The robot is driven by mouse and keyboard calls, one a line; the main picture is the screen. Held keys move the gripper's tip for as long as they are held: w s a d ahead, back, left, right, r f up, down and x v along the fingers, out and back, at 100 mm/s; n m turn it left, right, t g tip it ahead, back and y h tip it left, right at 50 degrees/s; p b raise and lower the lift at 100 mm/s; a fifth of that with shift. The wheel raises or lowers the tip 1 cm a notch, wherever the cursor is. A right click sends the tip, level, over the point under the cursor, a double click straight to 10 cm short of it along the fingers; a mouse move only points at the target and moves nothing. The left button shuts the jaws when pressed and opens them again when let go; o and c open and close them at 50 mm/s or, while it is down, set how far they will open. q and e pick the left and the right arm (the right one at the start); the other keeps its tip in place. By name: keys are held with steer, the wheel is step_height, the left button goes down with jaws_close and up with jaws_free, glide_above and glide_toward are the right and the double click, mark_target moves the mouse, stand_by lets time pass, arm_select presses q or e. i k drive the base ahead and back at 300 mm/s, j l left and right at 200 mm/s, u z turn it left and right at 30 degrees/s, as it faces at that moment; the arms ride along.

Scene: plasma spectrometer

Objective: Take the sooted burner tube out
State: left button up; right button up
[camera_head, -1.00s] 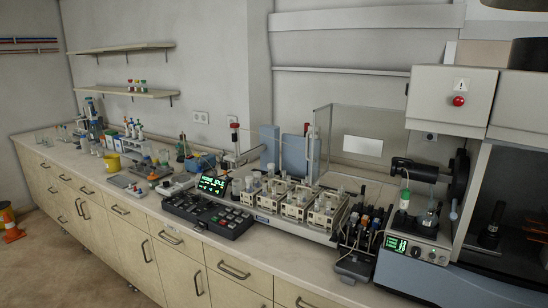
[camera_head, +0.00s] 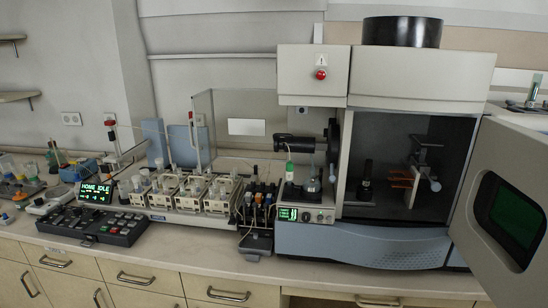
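The spectrometer (camera_head: 400,65) stands right of centre with its front compartment (camera_head: 385,125) open. Inside, a dark upright piece (camera_head: 366,183) stands at the left. Further right are copper-coloured coils (camera_head: 401,179) below a grey bracket (camera_head: 426,142), with a pale rounded part (camera_head: 435,185) beside them. I cannot tell for certain which of these is the sooted burner tube; the interior is dim and small in view. Neither of my grippers shows in the head view.
The compartment door (camera_head: 482,158), with a dark green window, hangs open at the right. An autosampler with racks of bottles (camera_head: 190,190) and a keypad console (camera_head: 97,226) stand left. A clear tube (camera_head: 535,88) stands at far upper right. The front counter strip (camera_head: 330,271) is mostly free.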

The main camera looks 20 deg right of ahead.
mark_target(365, 187)
steer(key=z, duration=1.35)
